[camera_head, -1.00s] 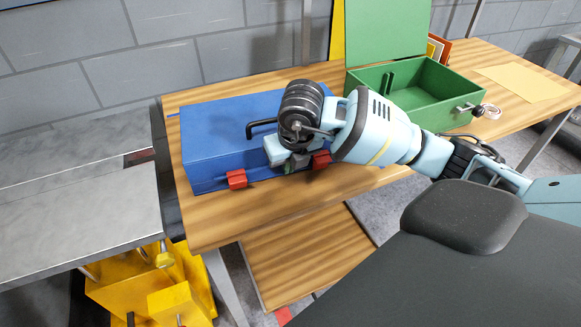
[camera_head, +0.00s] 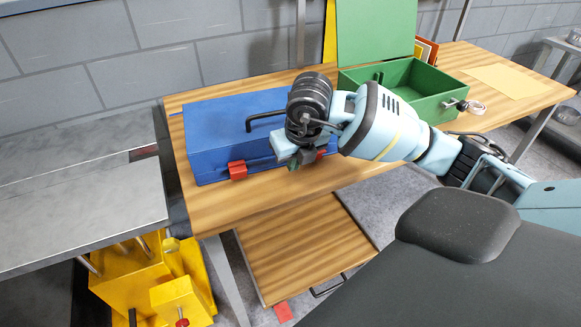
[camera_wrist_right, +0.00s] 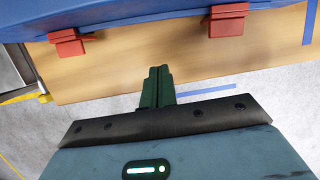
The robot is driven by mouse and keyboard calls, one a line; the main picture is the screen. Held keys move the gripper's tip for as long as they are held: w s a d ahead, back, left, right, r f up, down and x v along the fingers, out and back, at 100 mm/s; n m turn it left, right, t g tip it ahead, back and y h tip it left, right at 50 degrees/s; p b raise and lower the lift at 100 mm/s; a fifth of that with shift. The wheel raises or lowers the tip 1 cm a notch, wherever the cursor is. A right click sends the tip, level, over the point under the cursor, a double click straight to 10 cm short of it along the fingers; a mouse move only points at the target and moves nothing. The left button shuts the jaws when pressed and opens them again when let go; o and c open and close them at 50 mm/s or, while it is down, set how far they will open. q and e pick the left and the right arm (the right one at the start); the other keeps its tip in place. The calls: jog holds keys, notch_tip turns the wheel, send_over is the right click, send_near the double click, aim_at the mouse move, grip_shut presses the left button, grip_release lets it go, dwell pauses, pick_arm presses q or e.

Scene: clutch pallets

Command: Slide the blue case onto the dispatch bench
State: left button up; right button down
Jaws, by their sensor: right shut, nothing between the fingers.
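The blue case (camera_head: 215,133) lies shut on the wooden-topped bench (camera_head: 225,208), near its left end. It has a black handle (camera_head: 250,122) on top and red latches (camera_head: 237,170) on its front. My right gripper (camera_head: 294,163) is shut and empty, just in front of the case, and its arm hides the case's right part. In the right wrist view, the green fingers (camera_wrist_right: 159,84) are together over the bench's front edge, apart from the case (camera_wrist_right: 140,17) and between its two latches. My left gripper is out of view. Which surface is the dispatch bench is not marked.
A grey metal-topped bench (camera_head: 80,215) stands to the left, with a dark gap between the benches. A wooden panel with a handle (camera_head: 305,245) sits lower in front.

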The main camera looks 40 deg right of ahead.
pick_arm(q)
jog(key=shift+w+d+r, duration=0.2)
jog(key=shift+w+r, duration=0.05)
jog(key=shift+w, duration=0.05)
pick_arm(e)
jog(key=v, duration=0.7)
jog(key=shift+w+d+r, duration=0.15)
jog(key=shift+d+r, duration=0.05)
jog(key=shift+r, duration=0.05)
